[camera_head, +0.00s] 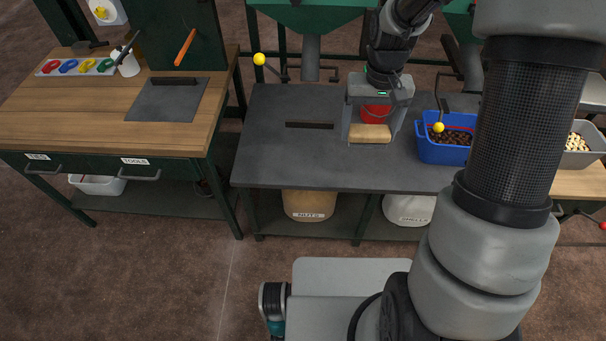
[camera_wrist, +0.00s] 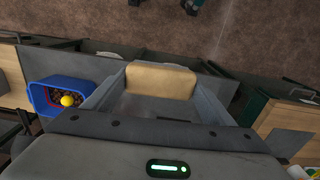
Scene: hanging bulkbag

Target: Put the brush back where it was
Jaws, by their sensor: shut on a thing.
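My gripper (camera_head: 370,138) is over the dark middle table in the head view. It is shut on a tan block (camera_head: 370,131), which looks like the brush's wooden body. In the wrist view the block (camera_wrist: 161,81) spans the gap between both fingers. No bristles are visible, and I cannot tell whether the block touches the table. A dark, narrow bar or slot (camera_head: 310,125) shows on the tabletop to the left of the gripper.
A blue bin (camera_head: 440,153) of dark nuts stands right of the gripper, with a yellow knob (camera_head: 438,127) above it. A red container (camera_head: 376,113) shows between the fingers. The middle table (camera_head: 285,160) is clear at left. A wooden bench (camera_head: 80,115) stands further left.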

